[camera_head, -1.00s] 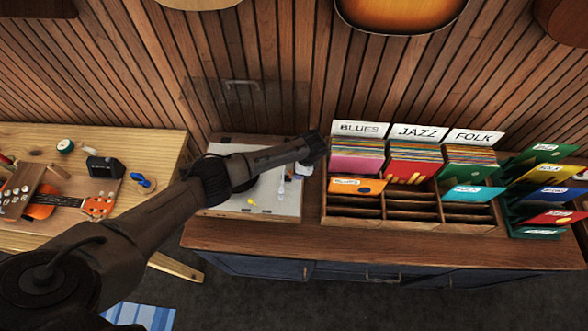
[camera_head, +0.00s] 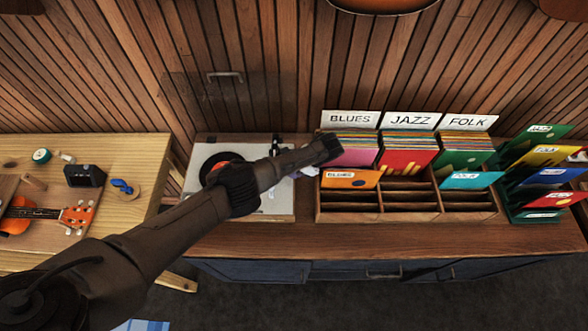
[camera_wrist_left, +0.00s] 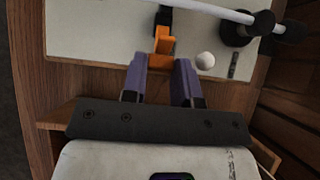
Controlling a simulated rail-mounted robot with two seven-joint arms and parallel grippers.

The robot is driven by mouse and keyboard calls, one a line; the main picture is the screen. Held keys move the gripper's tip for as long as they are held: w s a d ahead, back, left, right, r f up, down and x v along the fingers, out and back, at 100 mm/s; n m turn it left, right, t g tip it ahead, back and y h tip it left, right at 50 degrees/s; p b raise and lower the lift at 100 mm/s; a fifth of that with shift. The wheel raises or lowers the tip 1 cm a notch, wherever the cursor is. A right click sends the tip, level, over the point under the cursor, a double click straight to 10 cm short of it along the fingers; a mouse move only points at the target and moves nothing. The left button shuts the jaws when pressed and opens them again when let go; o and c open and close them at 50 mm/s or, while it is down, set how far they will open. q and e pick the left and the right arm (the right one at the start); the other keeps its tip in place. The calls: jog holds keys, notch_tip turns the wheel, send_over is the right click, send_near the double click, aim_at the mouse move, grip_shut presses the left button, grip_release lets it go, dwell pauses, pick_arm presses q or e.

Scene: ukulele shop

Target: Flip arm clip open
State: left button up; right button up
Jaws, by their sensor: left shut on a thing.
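The arm clip (camera_wrist_left: 161,42) is a small orange piece on the pale turntable deck in the left wrist view, with a dark part behind it. My left gripper (camera_wrist_left: 160,68) has its two purple fingers on either side of the clip's near end and is shut on it. The white tonearm (camera_wrist_left: 215,12) runs past above the clip to a black pivot. In the head view the turntable (camera_head: 284,208) stands on the wooden cabinet, partly covered by my left arm. The clip and my left fingertips are hidden there. My right gripper is not in view.
A round white knob (camera_wrist_left: 205,60) sits just right of the clip. The record crate (camera_head: 405,216), with dividers marked Blues, Jazz and Folk, stands close right of the turntable. A workbench (camera_head: 150,150) with a ukulele is at left. The cabinet front edge (camera_head: 400,245) is clear.

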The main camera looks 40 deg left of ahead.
pick_arm(q)
jog(key=o, duration=0.9)
